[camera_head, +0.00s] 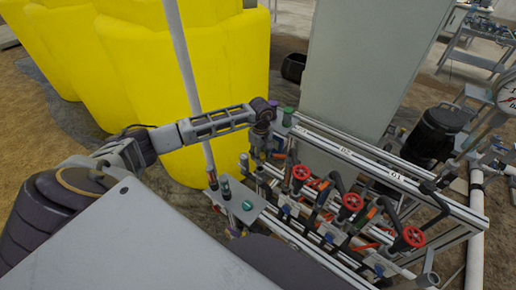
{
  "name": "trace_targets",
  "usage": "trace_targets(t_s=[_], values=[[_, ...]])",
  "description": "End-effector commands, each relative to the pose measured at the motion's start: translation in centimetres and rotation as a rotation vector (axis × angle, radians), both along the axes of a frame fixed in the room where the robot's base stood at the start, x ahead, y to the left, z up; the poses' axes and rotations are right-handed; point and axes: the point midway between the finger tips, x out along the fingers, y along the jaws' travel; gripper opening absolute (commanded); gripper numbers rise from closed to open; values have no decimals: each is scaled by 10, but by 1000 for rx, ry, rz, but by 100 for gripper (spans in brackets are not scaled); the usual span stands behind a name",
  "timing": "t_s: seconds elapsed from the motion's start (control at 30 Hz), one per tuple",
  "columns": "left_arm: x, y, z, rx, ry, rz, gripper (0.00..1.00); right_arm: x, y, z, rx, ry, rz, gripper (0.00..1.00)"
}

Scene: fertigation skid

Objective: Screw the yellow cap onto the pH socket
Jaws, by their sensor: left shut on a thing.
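My left gripper (259,150) points down at the left end of the pipe rack. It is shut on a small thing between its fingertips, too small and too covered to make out. I cannot pick out the yellow cap for certain. I cannot tell which fitting is the pH socket; several small fittings crowd the rack below and beside the gripper. A green cap (288,116) sits at the rack's upper left end, just right of my wrist. My right gripper is not in view.
The metal rack (350,158) carries pipes and several red valve wheels (351,202). A small grey plate (239,200) with a green button stands at its left. Large yellow tanks (130,60) and a tall grey cabinet (365,60) stand behind. A white upright pipe (183,55) passes behind my forearm.

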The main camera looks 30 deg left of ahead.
Motion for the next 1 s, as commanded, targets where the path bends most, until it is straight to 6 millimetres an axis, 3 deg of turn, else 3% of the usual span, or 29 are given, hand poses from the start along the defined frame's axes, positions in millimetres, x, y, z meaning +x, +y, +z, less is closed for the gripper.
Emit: trace_targets(t_s=[0.5, 1.0], values=[[-1, -1, -2, -1, 0, -12, 27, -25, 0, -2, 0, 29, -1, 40], [-1, -1, -13, -1, 1, -11, 27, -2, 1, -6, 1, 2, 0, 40]])
